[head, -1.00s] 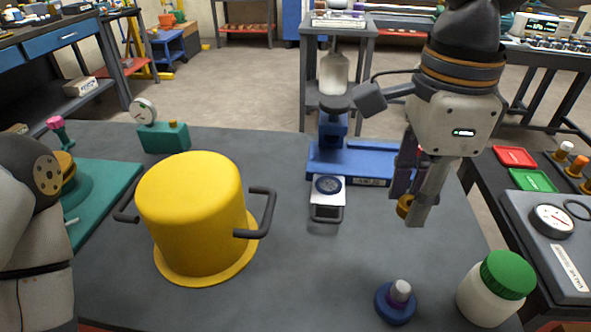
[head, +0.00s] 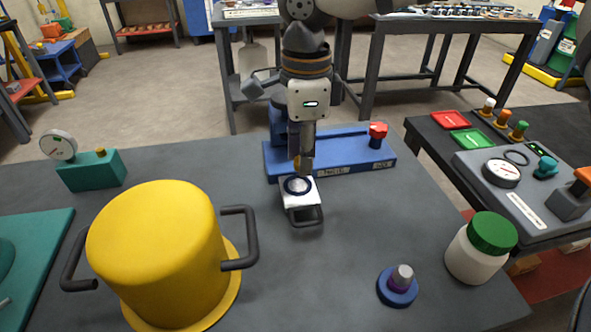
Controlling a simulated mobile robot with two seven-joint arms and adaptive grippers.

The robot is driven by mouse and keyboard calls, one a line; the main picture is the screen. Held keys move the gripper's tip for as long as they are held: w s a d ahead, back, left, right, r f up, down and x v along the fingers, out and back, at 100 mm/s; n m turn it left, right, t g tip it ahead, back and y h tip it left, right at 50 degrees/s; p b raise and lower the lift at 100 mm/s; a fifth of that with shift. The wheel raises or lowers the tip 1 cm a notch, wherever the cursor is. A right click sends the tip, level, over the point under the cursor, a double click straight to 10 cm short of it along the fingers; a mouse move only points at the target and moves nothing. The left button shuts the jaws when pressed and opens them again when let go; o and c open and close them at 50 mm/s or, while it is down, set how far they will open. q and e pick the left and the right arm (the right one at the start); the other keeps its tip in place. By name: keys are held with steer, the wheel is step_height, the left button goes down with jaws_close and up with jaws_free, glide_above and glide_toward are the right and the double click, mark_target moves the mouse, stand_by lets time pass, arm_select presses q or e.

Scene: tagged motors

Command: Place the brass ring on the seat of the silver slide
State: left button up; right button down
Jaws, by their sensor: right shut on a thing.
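My right gripper (head: 303,168) points down just behind and above the seat. It is shut on the brass ring (head: 296,162), of which only a small gold part shows at the fingertips. The ring looks close to the seat's far edge; I cannot tell whether it touches the slide. My left gripper is not in view.
A large yellow pot (head: 160,250) with dark handles stands at left. A blue-based peg (head: 398,288) and a green-lidded jar (head: 478,250) stand at front right. A red knob (head: 377,135) tops the blue base. The grey table (head: 340,260) is clear before the slide.

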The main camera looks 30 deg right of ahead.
mark_target(298, 186)
steer(key=shift+w+f, duration=0.35)
steer(key=shift+f, duration=0.25)
steer(key=shift+w+f, duration=0.3)
steer(key=shift+f, duration=0.25)
steer(key=f, duration=0.3)
steer(key=shift+w+f, duration=0.2)
steer(key=shift+w, duration=0.1)
steer(key=shift+r, duration=0.1)
steer(key=c, duration=1.3)
jaws_free()
steer(key=shift+f, duration=0.2)
step_height(298, 186, up, 12)
steer(key=shift+r, duration=0.2)
